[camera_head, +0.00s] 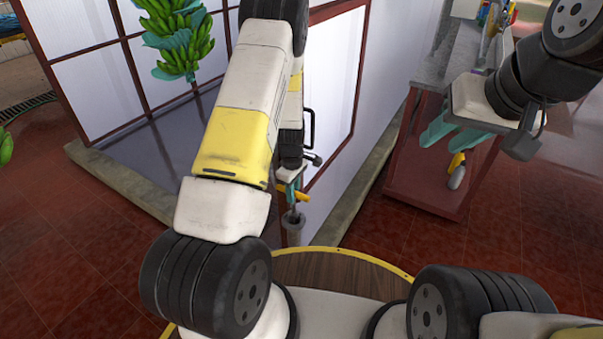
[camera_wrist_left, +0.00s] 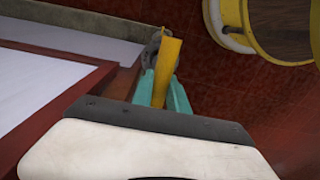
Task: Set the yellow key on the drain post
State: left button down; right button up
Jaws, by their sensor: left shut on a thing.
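The yellow key (camera_head: 303,196) is held in my left gripper (camera_head: 290,180), directly above the grey drain post (camera_head: 294,228). In the left wrist view, the yellow key (camera_wrist_left: 167,70) lies between the teal fingers of my left gripper (camera_wrist_left: 162,88). The grey top of the drain post (camera_wrist_left: 152,50) shows just behind the key's far end. I cannot tell whether the key touches the post. My left arm hides part of the area around the gripper. My right gripper (camera_head: 453,132) is at the right, its teal fingers apart.
A framed white-panelled enclosure (camera_head: 85,85) with a hanging banana stem (camera_head: 178,40) stands behind. Its low concrete curb (camera_head: 350,205) runs near the post. A red-framed bench (camera_head: 425,180) is at the right. A yellow and grey tool (camera_head: 457,172) shows below my right gripper.

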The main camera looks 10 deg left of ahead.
aim_at(294, 212)
pick_arm(q)
jog(key=shift+f, duration=2.85)
dwell(1.6)
jog(key=c, duration=1.2)
grip_release()
jog(key=shift+c, duration=0.2)
jog(key=shift+o, duration=0.3)
jog(key=o, duration=0.3)
jog(key=shift+o, duration=0.2)
jog(key=shift+r, duration=4.3)
